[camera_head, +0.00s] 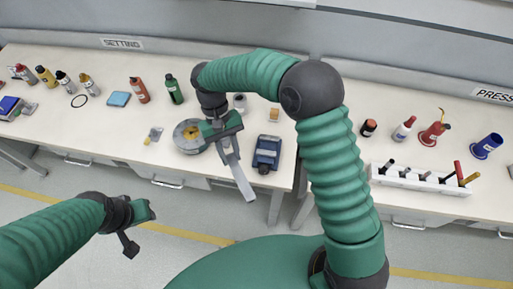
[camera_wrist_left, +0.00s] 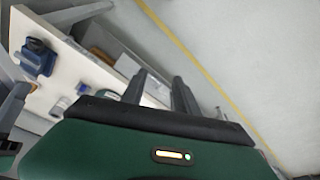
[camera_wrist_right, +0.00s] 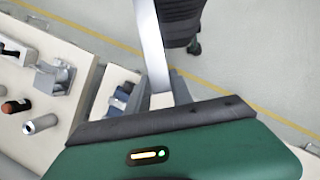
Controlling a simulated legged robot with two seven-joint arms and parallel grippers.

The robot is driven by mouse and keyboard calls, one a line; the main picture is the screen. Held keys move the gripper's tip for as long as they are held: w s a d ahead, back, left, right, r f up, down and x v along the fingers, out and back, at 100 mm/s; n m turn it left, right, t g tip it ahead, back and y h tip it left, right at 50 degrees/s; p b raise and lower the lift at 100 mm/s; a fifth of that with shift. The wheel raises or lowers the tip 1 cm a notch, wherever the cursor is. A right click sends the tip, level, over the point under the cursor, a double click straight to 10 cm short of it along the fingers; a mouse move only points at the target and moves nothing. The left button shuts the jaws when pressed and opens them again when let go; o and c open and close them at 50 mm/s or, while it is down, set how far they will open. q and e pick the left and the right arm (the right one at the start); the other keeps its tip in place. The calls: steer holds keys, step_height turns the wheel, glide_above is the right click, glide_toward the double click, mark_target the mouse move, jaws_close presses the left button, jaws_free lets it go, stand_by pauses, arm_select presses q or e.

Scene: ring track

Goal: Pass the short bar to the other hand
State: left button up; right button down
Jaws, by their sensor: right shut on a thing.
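The short bar (camera_head: 241,178) is a flat, silver-grey strip. My right gripper (camera_head: 226,150) is shut on its upper end, over the front of the bench. The bar's free end slants down and to the right, past the bench edge. In the right wrist view the bar (camera_wrist_right: 151,45) runs up from between the fingers (camera_wrist_right: 162,90) and out of the top of the picture. My left gripper (camera_head: 141,228) is lower and to the left, over the floor, well apart from the bar. In the left wrist view its fingers (camera_wrist_left: 160,92) stand apart with nothing between them.
Behind the bar, the bench (camera_head: 110,135) holds a round grey dish (camera_head: 186,148), a blue device (camera_head: 267,152) and several bottles. A second bench with a white tool rack (camera_head: 420,180) stands to the right. The floor (camera_head: 190,215) between my grippers is clear.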

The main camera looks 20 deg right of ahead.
arm_select(q)
steer(key=shift+o, duration=0.7)
steer(key=shift+a, duration=0.4)
steer(key=shift+o, duration=1.1)
steer(key=shift+w+d+r, duration=0.15)
steer(key=shift+d, duration=0.35)
step_height(320, 180, up, 11)
steer(key=n, duration=0.1)
glide_above(240, 177)
steer(key=s+a, duration=0.3)
steer(key=a, duration=0.1)
steer(key=w+x, duration=0.1)
steer(key=x, duration=1.1)
steer(key=shift+w+a+t, duration=0.15)
steer(key=shift+a+t, duration=0.15)
steer(key=shift+t, duration=0.1)
arm_select(e)
steer(key=a, duration=0.3)
steer(key=w+a+r, duration=0.1)
steer(key=a, duration=0.1)
steer(key=shift+a, duration=0.15)
arm_select(q)
steer(key=shift+r, duration=0.1)
